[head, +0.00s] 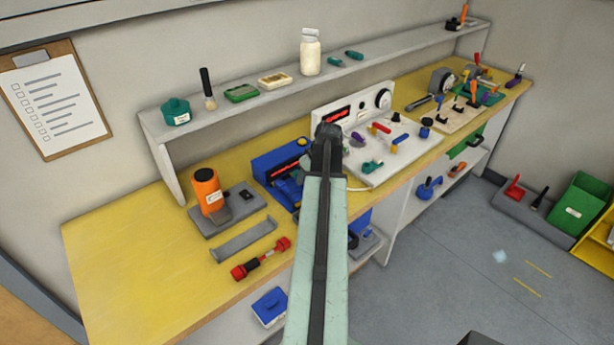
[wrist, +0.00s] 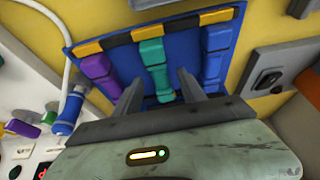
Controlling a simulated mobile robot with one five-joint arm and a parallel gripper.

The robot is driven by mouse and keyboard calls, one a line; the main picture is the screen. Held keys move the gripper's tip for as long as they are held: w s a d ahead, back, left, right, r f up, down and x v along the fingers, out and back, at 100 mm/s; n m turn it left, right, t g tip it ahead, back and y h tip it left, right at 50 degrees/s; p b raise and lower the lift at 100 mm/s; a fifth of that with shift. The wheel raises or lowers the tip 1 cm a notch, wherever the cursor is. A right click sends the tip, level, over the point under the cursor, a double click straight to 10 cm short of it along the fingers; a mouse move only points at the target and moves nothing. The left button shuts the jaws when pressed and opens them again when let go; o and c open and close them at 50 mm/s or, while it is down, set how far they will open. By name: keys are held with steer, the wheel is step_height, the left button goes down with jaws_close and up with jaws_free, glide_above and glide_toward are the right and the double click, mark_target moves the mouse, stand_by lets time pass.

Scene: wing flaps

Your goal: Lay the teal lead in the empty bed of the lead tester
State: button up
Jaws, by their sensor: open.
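The lead tester (head: 275,165) is a blue unit with a red display, partly hidden by my arm in the head view. Its blue bed plate (wrist: 130,60), edged in black and yellow, shows in the wrist view. The teal lead (wrist: 152,55) lies on the plate in the middle, between a purple lead (wrist: 100,75) and a blue lead (wrist: 215,60). My gripper (wrist: 160,84) is open, with one finger on each side of the teal lead's near part. In the head view my gripper is hard to make out behind my arm.
A grey base with a black switch (wrist: 268,80) stands close on the right in the wrist view. A blue plug (wrist: 68,112) with a white cable and a white panel (wrist: 20,150) are on the left.

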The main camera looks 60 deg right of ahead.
steer(key=p+v, duration=0.9)
steer(key=v, duration=0.2)
